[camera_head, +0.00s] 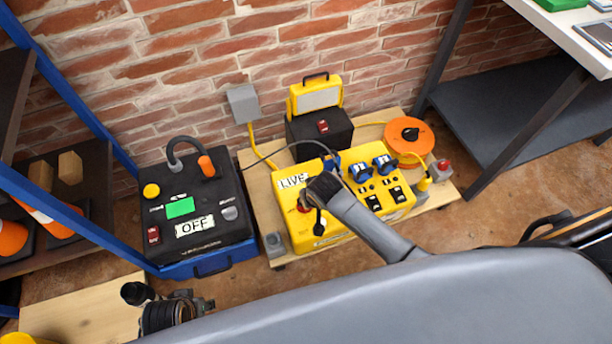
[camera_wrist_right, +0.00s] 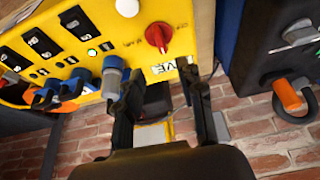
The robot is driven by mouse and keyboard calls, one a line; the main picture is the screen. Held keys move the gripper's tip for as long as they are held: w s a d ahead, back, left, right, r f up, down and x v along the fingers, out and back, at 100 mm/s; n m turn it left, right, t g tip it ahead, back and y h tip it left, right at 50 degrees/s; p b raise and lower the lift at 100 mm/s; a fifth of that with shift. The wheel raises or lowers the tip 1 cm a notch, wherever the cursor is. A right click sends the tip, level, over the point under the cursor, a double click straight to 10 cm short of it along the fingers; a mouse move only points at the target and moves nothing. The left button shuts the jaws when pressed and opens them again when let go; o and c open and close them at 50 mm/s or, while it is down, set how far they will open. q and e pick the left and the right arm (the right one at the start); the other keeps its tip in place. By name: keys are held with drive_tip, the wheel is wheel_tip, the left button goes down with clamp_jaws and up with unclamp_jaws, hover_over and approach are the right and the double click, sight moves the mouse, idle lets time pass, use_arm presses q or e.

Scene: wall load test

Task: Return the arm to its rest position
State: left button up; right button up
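My right gripper (camera_head: 312,205) hangs over the left part of the yellow panel box (camera_head: 345,232), beside its "LIVE" label. In the right wrist view the right gripper (camera_wrist_right: 165,95) has two dark fingers apart with nothing held between them. The red knob (camera_wrist_right: 158,37) on the yellow panel lies beyond the fingertips. A blue plug (camera_wrist_right: 112,72) stands close to one finger; whether they touch is unclear. A black wrist part of mine, seemingly the left one, shows at the lower left of the head view; its fingers cannot be made out.
A black "OFF" unit (camera_head: 165,218) stands left of the panel's wooden board (camera_head: 262,215). An orange cable reel (camera_head: 400,150) and a yellow lamp (camera_head: 316,98) stand behind the panel. A grey cable loops near my right gripper. Blue rack posts (camera_head: 70,85) and a workbench (camera_head: 575,35) flank the area.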

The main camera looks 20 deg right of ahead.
drive_tip(key=shift+s, duration=0.1)
use_arm(q)
drive_tip(key=s+a+f+g+p, duration=0.1)
drive_tip(key=s+f+p, duration=0.2)
drive_tip(key=s+p, duration=0.6)
drive_tip(key=s+a+f+p, duration=0.2)
drive_tip(key=s+f+p, duration=0.2)
drive_tip(key=s+p, duration=0.5)
drive_tip(key=shift+s+a+g, duration=0.15)
drive_tip(key=shift+s+g, duration=0.25)
drive_tip(key=shift+s, duration=0.35)
use_arm(e)
drive_tip(key=s+d+f+g, duration=0.1)
drive_tip(key=s+d+f, duration=0.1)
drive_tip(key=s, duration=1)
drive_tip(key=s+d+f+n+g, duration=0.1)
drive_tip(key=s+d+f, duration=0.2)
drive_tip(key=s, duration=1)
drive_tip(key=s+d+f+n+g, duration=0.1)
drive_tip(key=s+d+f, duration=0.2)
drive_tip(key=s, duration=1)
drive_tip(key=shift+d+f, duration=0.2)
drive_tip(key=shift+f, duration=0.05)
